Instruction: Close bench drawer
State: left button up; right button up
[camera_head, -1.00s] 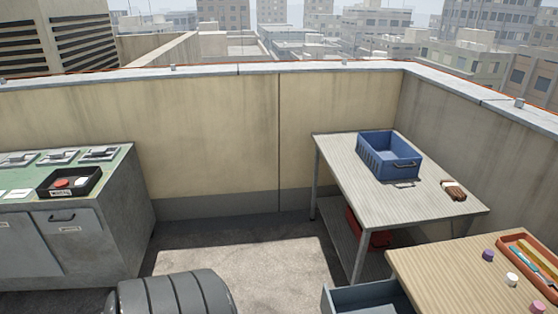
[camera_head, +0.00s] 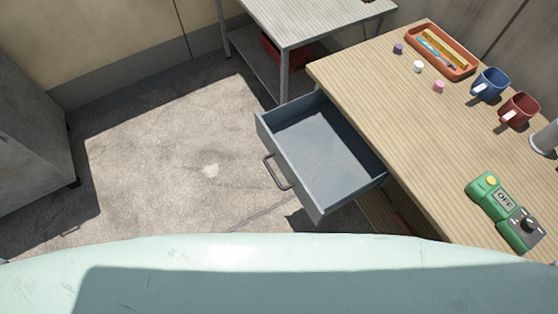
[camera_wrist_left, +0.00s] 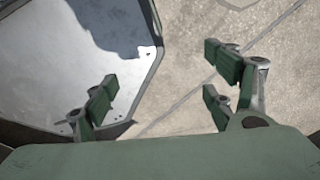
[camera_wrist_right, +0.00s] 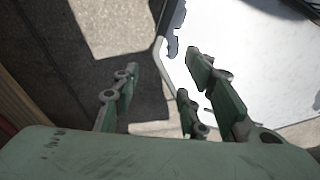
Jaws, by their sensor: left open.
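The bench drawer (camera_head: 318,140) is a grey-blue open box pulled far out of the left side of the wooden-topped bench (camera_head: 405,130). It looks empty. Its dark bar handle (camera_head: 275,173) is on the front panel, facing left over the floor. Neither gripper shows in the head view. In the left wrist view my left gripper (camera_wrist_left: 162,88) is open and empty, its green-padded fingers apart. In the right wrist view my right gripper (camera_wrist_right: 161,84) is also open and empty. The drawer cannot be made out in either wrist view.
A tray (camera_head: 440,50), small coloured pieces, a blue mug (camera_head: 490,84), a red mug (camera_head: 518,109) and a green control box (camera_head: 505,212) sit on the bench. A metal table (camera_head: 300,20) stands behind. Floor (camera_head: 175,155) left of the drawer is clear.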

jog(key=shift+s+d, duration=0.1)
jog(key=shift+d, duration=0.3)
